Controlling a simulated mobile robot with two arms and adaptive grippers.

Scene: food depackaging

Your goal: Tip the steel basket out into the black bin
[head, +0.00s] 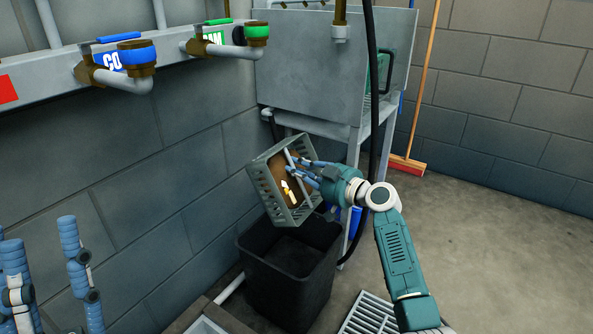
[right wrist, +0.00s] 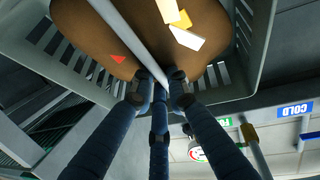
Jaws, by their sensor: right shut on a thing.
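The steel basket (head: 268,190), grey with slotted walls, hangs steeply tilted above the black bin (head: 285,290), its open side turned toward the camera. My right gripper (head: 303,172) is shut on the pale bar across the basket's opening; the right wrist view shows the fingers (right wrist: 157,88) closed around that bar (right wrist: 125,42). A brown mass (right wrist: 90,25) with yellow, white and red pieces is inside the basket. The visible part of the bin's inside looks empty. My left gripper (head: 45,265) is at the lower left edge, fingers up and apart, partly cut off.
A steel sink unit (head: 320,60) stands behind the basket. Pipes with a blue valve (head: 137,54) and a green valve (head: 256,31) run along the left wall. A black hose (head: 376,130) hangs behind my right arm. A floor grate (head: 368,315) lies right of the bin; the floor at right is clear.

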